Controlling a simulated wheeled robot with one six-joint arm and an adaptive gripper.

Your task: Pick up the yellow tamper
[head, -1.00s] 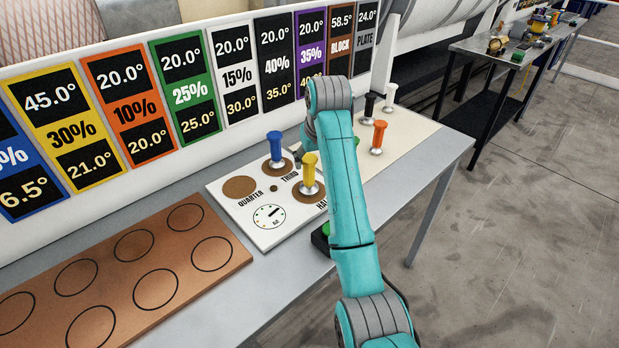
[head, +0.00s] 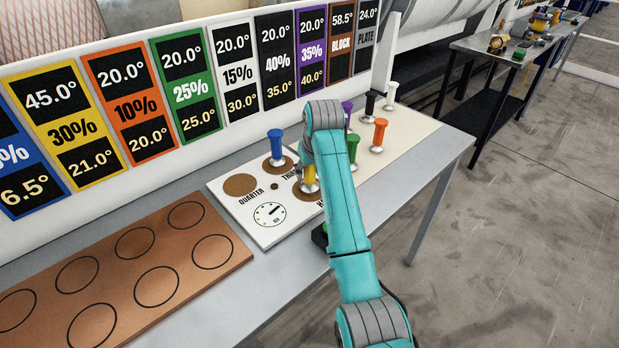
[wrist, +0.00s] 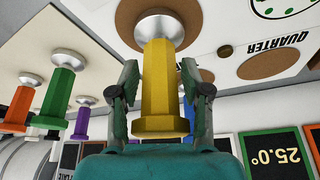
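The yellow tamper (head: 310,182) stands upright on a brown pad of the white board, and my arm hides its upper part in the head view. In the wrist view, which is upside down, the yellow tamper (wrist: 161,90) fills the middle, with its silver base on the pad. My gripper (wrist: 159,78) is open, with one finger on each side of the yellow handle. A gap shows between the handle and each finger. In the head view the fingers are hidden behind my arm.
A blue tamper (head: 276,146) stands close by on another pad; it also shows behind a finger in the wrist view (wrist: 188,88). Orange (head: 380,133), green (head: 353,147), black and white tampers stand to the right. A brown circle-marked board (head: 120,270) lies at left. Number signs line the back.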

